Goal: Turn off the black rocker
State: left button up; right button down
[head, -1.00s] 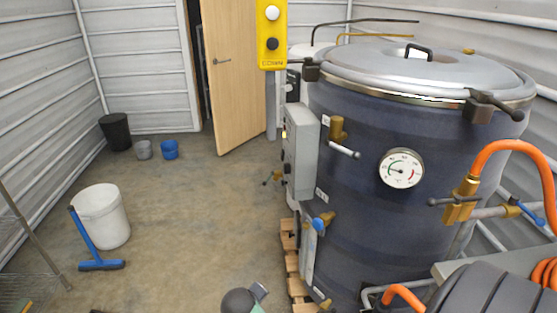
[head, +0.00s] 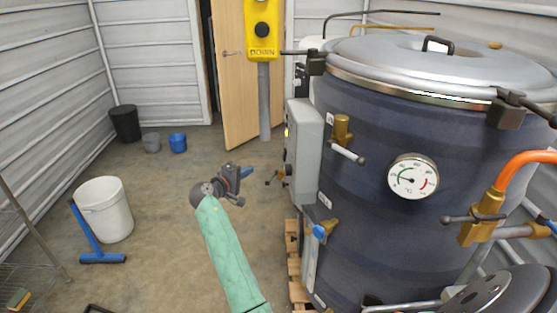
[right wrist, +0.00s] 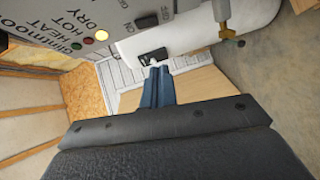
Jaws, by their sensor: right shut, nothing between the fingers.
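The grey control box (head: 306,145) is mounted on the side of the dark blue vessel (head: 365,200). In the right wrist view its panel (right wrist: 105,12) shows at the top left, tilted, with lettering and small lamps. A small black rocker (right wrist: 147,22) sits on that panel beside the lettering; its on or off position is too small to tell. My right gripper (head: 247,171) is left of the box in the head view, apart from it. Its blue fingers (right wrist: 157,85) are shut and empty, below the panel in the wrist view. My left gripper is out of view.
A yellow pendant box (head: 262,30) with a white and a black button stands behind. Valves (head: 342,130) and a dial gauge (head: 413,177) stick out from the vessel. A white bucket (head: 105,210) stands at left. The floor between is clear.

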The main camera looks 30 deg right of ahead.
aim_at(285, 155)
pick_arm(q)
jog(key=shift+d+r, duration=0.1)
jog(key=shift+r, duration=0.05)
pick_arm(e)
jog(key=shift+w+r, duration=0.1)
jog(key=shift+r, duration=0.1)
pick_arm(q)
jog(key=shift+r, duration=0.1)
pick_arm(e)
jog(key=shift+d, duration=0.1)
